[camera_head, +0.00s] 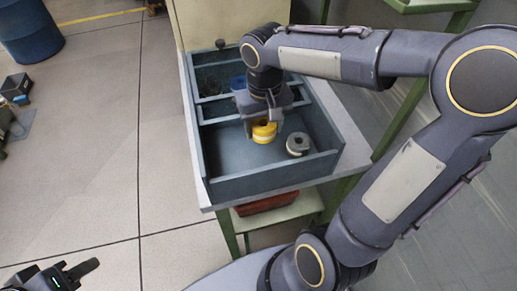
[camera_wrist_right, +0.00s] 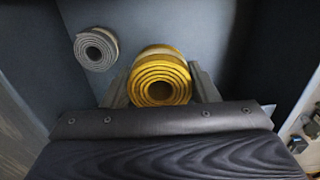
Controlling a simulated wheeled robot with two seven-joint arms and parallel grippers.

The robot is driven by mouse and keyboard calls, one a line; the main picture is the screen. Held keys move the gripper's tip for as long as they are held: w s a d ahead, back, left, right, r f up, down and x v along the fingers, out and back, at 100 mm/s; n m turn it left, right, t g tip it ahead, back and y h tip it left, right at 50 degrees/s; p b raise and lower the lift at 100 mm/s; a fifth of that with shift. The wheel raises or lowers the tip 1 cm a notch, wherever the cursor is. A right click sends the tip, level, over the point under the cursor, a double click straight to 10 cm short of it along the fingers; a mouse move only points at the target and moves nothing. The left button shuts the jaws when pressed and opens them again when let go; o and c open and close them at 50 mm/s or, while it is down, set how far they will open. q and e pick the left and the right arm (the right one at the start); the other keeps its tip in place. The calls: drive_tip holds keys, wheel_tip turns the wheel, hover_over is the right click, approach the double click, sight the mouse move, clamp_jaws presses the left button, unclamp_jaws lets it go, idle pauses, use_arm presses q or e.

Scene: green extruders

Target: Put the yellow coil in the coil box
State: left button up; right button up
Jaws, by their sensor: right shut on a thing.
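The yellow coil (camera_head: 264,132) is in my right gripper (camera_head: 264,122), above the large front compartment of the blue-grey box (camera_head: 262,183). In the right wrist view the yellow coil (camera_wrist_right: 160,78) sits between the two fingers of the right gripper (camera_wrist_right: 160,90), which is shut on it. I cannot tell whether the coil touches the compartment floor. A grey coil (camera_head: 298,144) lies in the same compartment, to the right of the yellow one; it also shows in the right wrist view (camera_wrist_right: 96,49). My left gripper (camera_head: 50,277) is at the bottom left, away from the box, with its fingers only partly visible.
The box has smaller compartments at the back, with a blue item (camera_head: 238,82) partly hidden by my right gripper. The box stands on a light table (camera_head: 350,150). A red object (camera_head: 265,203) lies on a shelf below.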

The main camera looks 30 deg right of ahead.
sight(263, 156)
wheel_tip(263, 156, down, 9)
drive_tip(key=shift+r+b, duration=0.15)
drive_tip(key=shift+b, duration=0.35)
drive_tip(key=shift+s, duration=0.1)
drive_tip(key=shift+f, duration=0.2)
drive_tip(key=o, duration=1)
drive_tip(key=shift+r, duration=0.15)
